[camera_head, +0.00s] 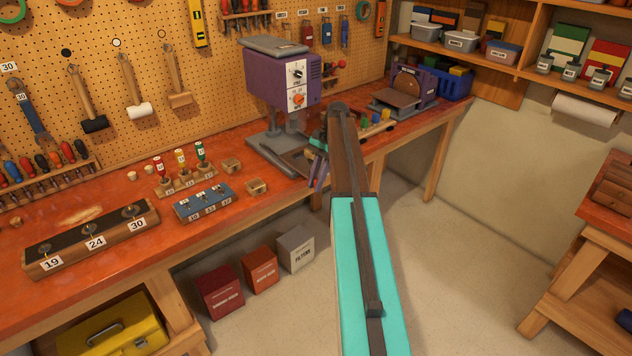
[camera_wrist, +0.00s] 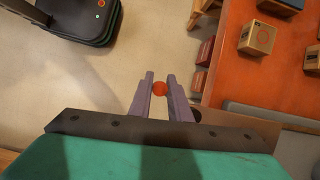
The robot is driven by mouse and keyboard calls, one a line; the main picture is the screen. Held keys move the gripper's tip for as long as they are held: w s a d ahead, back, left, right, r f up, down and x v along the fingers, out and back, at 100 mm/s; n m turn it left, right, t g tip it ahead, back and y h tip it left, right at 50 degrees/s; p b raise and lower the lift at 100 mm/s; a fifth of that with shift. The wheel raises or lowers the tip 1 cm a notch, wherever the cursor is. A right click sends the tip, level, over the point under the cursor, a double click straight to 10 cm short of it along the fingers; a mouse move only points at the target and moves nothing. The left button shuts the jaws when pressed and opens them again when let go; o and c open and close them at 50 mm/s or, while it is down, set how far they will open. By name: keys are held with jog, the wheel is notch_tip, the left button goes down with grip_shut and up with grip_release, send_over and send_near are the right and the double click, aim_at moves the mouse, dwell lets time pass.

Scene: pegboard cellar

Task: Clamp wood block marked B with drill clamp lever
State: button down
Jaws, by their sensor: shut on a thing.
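The purple drill press (camera_head: 282,80) stands on the bench against the pegboard, with its grey base (camera_head: 272,150) below. My gripper (camera_head: 318,168) is at the base's right front side, at the bench edge. In the wrist view my gripper (camera_wrist: 160,88) is shut on a round orange-red knob (camera_wrist: 159,88), which looks like the clamp lever's end. The lever's shaft and the clamp jaws are hidden. Two small wood blocks, one behind (camera_head: 231,165) and one in front (camera_head: 257,186), sit left of the base.
A blue block holder (camera_head: 202,203) and a rack of coloured-handled tools (camera_head: 182,180) stand left of the blocks. A disc sander (camera_head: 405,88) and a blue crate (camera_head: 452,84) are farther right on the bench. Boxes (camera_head: 259,270) stand on the floor below.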

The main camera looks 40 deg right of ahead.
jog(key=shift+d+r, duration=0.1)
jog(key=shift+d, duration=0.35)
jog(key=c, duration=1.6)
grip_release()
jog(key=shift+s, duration=0.1)
jog(key=shift+c, duration=0.2)
jog(key=shift+a, duration=0.1)
jog(key=p+v, duration=0.1)
jog(key=v, duration=1.2)
jog(key=shift+r+p, duration=0.3)
jog(key=shift+r, duration=0.05)
